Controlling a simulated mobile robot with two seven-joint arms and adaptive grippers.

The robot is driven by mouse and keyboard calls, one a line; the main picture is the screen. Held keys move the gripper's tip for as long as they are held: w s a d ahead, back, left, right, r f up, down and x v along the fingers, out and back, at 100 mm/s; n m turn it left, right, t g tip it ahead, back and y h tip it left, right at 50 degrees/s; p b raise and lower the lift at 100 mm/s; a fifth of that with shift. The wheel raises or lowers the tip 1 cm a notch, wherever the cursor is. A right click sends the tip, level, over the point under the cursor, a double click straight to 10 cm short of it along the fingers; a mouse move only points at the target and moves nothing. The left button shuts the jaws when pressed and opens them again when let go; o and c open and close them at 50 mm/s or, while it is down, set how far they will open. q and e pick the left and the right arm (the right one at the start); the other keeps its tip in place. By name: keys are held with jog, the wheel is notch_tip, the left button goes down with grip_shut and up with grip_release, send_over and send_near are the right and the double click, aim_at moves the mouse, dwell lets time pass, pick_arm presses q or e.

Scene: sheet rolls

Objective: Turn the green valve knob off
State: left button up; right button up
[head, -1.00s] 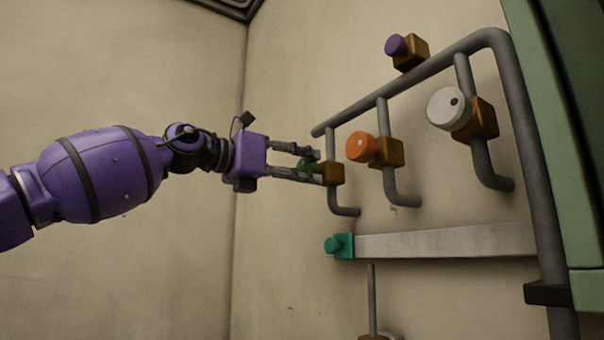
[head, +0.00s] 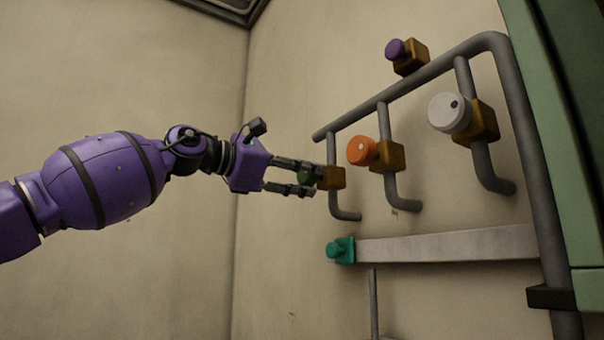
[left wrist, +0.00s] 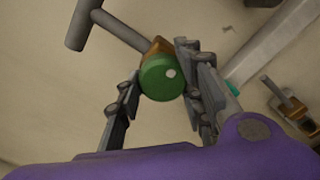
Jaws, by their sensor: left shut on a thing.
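The green valve knob (head: 304,176) is a round knob on a brown block (head: 332,178) on the leftmost vertical pipe. My left gripper (head: 306,179) reaches it from the left, with its fingers on either side of the knob. In the left wrist view the green knob (left wrist: 161,78) shows its round face with a white dot at the right of its face. The fingers of my left gripper (left wrist: 160,86) close on it, and the brown block is partly hidden behind it. My right gripper is in neither view.
An orange knob (head: 361,149), a white knob (head: 449,113) and a purple knob (head: 396,48) sit on brown blocks to the right. A green panel (head: 550,130) stands at the far right.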

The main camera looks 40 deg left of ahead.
pick_arm(q)
jog(key=shift+a, duration=0.1)
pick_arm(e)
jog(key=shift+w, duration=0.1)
pick_arm(q)
jog(key=shift+m, duration=0.3)
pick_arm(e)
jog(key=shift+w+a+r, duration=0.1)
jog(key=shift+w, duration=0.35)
pick_arm(q)
jog(key=o, duration=1.1)
jog(key=shift+w, duration=0.1)
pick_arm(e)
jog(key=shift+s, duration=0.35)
